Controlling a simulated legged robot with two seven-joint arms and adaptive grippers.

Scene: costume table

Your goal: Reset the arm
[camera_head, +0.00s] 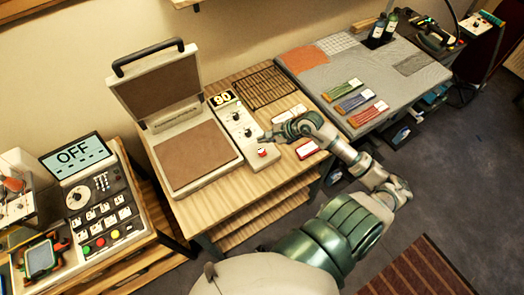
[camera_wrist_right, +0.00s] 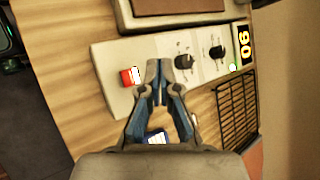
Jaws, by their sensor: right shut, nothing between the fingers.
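My right arm reaches from the bottom of the head view over the wooden table. My right gripper (camera_head: 268,140) is shut and empty. It is above the edge of the control panel (camera_head: 233,122), near its red button (camera_head: 262,153). In the right wrist view the closed fingertips (camera_wrist_right: 160,68) point at the panel (camera_wrist_right: 110,63), between the red button (camera_wrist_right: 131,76) and the black knobs (camera_wrist_right: 184,62). I cannot tell whether the fingertips touch the panel. The panel's display (camera_head: 223,98) reads 90. My left gripper is not in view.
An open press (camera_head: 165,110) with a brown pad stands left of the panel. A dark wire rack (camera_head: 266,86) lies behind the gripper. A console (camera_head: 95,195) reading OFF is at far left. A grey table (camera_head: 375,75) with coloured swatches is at right.

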